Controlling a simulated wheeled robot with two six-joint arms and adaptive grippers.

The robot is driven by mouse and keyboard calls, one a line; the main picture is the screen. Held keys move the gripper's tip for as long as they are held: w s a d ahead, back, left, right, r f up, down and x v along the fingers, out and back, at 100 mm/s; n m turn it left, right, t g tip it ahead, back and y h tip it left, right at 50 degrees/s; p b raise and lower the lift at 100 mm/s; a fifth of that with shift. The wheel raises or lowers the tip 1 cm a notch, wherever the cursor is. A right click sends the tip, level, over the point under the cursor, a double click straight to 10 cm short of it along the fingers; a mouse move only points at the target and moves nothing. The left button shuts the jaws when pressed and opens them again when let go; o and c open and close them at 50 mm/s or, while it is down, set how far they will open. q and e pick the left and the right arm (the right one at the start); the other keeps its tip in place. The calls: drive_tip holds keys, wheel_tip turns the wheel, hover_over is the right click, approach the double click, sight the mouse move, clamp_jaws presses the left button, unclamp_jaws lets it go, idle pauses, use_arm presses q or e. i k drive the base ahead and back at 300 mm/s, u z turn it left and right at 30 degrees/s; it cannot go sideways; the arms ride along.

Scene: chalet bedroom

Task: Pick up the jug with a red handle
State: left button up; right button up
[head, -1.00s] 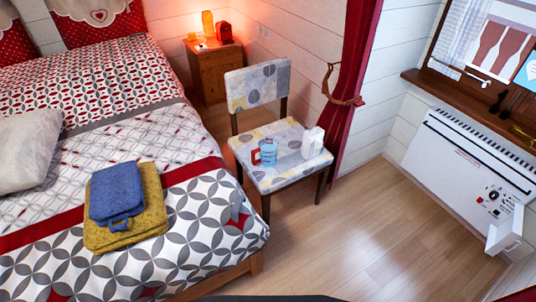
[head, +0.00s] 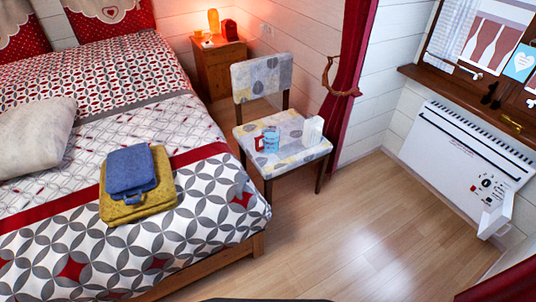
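A blue jug with a red handle (head: 271,142) stands upright on the seat of a patterned chair (head: 309,150). Its red handle points to the left in the picture. A white box-like object (head: 312,131) stands just to the right of the jug, a small gap apart. Neither of my grippers shows in the head view.
A bed (head: 217,204) fills the left side, with folded blue and yellow towels (head: 133,172) on it. A wooden nightstand (head: 220,72) is behind the chair. A white heater (head: 462,160) is on the right wall. The wooden floor (head: 350,225) before the chair is clear.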

sight(270, 133)
drive_tip(key=z, duration=1.5)
drive_tip(key=i, duration=2.05)
drive_tip(key=u, duration=1.25)
drive_tip(key=i, duration=0.55)
drive_tip(key=u, duration=0.6)
